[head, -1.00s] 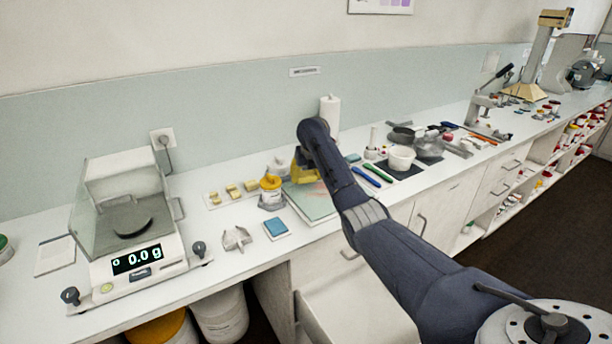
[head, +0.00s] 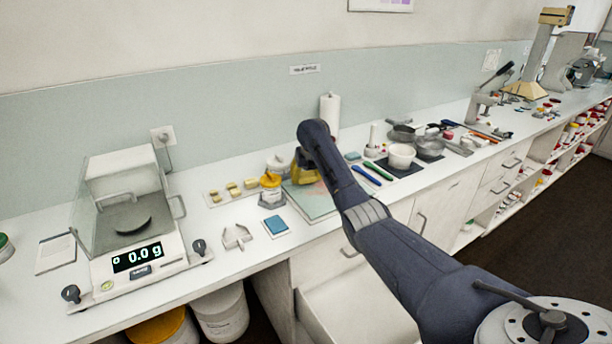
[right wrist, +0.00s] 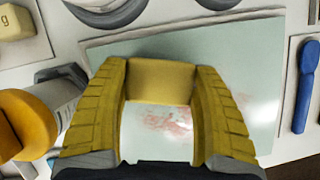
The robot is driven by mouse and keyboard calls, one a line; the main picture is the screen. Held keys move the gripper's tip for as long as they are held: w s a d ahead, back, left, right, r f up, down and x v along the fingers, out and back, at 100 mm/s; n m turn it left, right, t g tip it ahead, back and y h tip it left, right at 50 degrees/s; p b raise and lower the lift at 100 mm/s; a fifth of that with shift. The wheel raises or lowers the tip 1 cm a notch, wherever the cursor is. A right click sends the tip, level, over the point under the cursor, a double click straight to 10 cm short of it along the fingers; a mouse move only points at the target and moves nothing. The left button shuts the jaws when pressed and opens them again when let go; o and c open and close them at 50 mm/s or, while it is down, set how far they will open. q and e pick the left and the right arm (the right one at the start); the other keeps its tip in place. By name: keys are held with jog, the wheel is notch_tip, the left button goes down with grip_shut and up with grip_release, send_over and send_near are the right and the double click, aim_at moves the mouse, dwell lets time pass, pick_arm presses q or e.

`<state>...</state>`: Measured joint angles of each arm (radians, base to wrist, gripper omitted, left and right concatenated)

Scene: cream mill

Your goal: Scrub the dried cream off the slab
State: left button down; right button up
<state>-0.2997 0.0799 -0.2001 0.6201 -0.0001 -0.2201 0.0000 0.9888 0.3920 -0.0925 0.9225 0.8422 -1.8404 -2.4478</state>
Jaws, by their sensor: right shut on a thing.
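The slab (head: 318,207) is a pale green plate lying on the white counter. In the right wrist view the slab (right wrist: 185,50) carries a patchy pinkish-red smear (right wrist: 168,122), seen between my fingers, with a fainter trace at the right. My right gripper (head: 303,177) is over the slab's back left part, its tips partly hidden by my arm. In the right wrist view its yellow fingers (right wrist: 158,88) are shut on a yellow block (right wrist: 157,80) held across their tips. I cannot tell whether the block touches the slab. My left gripper is not in view.
Left of the slab stand an orange-topped jar (head: 270,182), a blue pad (head: 274,225) and a balance (head: 133,250). Blue and green tools (head: 366,174) and a white bowl (head: 401,156) lie to the right. A paper roll (head: 330,115) stands behind.

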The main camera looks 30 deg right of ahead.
aim_at(316, 179)
jog(key=shift+f, duration=0.55)
jog(key=shift+s, duration=0.1)
jog(key=shift+s, duration=0.2)
jog(key=shift+s+a, duration=0.1)
jog(key=shift+s, duration=6)
jog(key=shift+d+r, duration=0.1)
jog(key=shift+d, duration=1.15)
jog(key=shift+w, duration=4.8)
